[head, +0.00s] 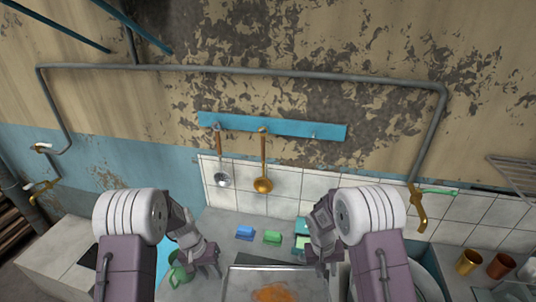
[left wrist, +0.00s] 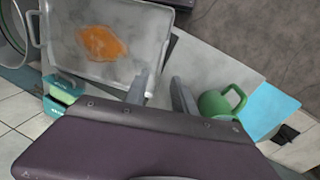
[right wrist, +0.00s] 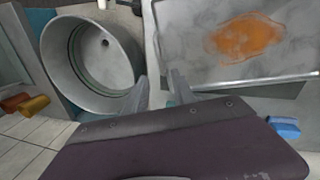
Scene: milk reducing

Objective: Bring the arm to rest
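My left gripper (head: 208,270) hangs over the counter, left of the metal tray. In the left wrist view its two fingers (left wrist: 160,88) stand apart with nothing between them. My right gripper (head: 322,264) is over the tray's right side. In the right wrist view its fingers (right wrist: 158,92) are also apart and empty. The metal tray (right wrist: 210,78) holds an orange stain or spill and lies on the counter between the grippers.
A green mug (left wrist: 218,103) stands near my left gripper. Blue (head: 245,232) and green (head: 272,237) blocks lie behind the tray. Ladles (head: 263,184) hang on the wall.

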